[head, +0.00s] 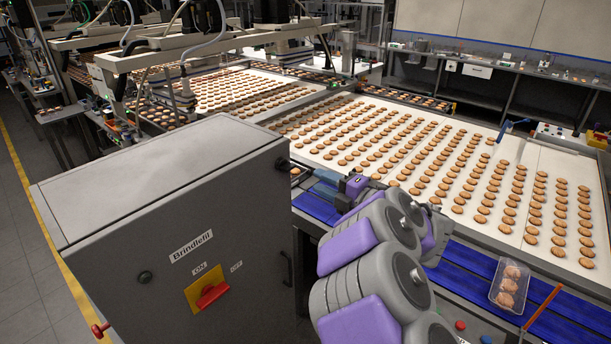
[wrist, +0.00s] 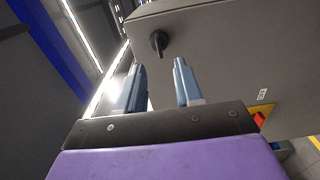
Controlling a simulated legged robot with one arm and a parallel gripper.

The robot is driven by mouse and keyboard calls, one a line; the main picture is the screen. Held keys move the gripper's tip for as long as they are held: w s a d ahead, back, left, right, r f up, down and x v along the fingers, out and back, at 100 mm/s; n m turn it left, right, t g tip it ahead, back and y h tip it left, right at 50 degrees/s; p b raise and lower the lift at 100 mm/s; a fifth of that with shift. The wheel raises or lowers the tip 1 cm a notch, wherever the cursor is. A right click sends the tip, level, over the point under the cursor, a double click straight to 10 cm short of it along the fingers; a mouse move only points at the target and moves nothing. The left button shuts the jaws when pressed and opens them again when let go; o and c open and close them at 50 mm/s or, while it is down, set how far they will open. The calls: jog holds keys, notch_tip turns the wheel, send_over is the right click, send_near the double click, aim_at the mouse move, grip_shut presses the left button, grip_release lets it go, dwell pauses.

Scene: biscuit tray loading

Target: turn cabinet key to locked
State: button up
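The grey cabinet (head: 130,250), labelled "Brindlefil", stands at the front left. A small black knob-like part (head: 283,163), which looks like the key in its lock, sticks out near the cabinet's upper right edge. It also shows in the wrist view (wrist: 158,42), beyond and roughly between my fingertips. How far it is turned I cannot tell. My gripper (head: 318,183) is just right of it, with bluish fingers. In the wrist view my gripper (wrist: 156,75) is open, with nothing between its fingers and a gap to the black part.
A red rotary switch (head: 212,296) on a yellow plate, marked ON and OFF, is low on the cabinet front. A dark handle (head: 287,268) is on its right side. A blue belt (head: 480,268) carries a clear tray (head: 495,298) of biscuits. A biscuit conveyor (head: 345,172) lies behind.

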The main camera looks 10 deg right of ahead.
jog(key=v, duration=0.7)
jog(key=shift+s+d+b, duration=0.25)
jog(key=shift+d+b, duration=0.05)
jog(key=shift+w, duration=0.1)
